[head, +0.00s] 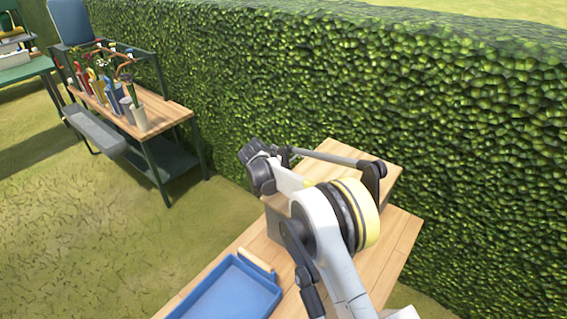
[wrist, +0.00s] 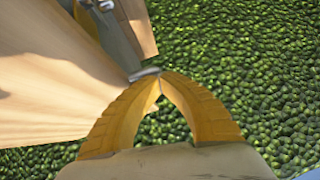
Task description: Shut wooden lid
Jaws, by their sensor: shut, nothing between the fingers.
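A wooden lid (head: 340,147) shows as a pale panel on top of a box (head: 274,226) on the wooden table. My arm covers much of both, so I cannot tell whether the lid lies fully flat. In the wrist view my gripper (wrist: 154,76) has yellow fingers whose tips meet, with nothing between them. The tips are at the edge of a pale wooden surface (wrist: 45,85), with hedge behind. I cannot tell whether they touch it. In the head view the fingers are hidden behind my arm.
A blue tray (head: 225,293) lies on the table (head: 398,238) at the front left. A tall hedge (head: 450,110) stands close behind the table. Grass lies between.

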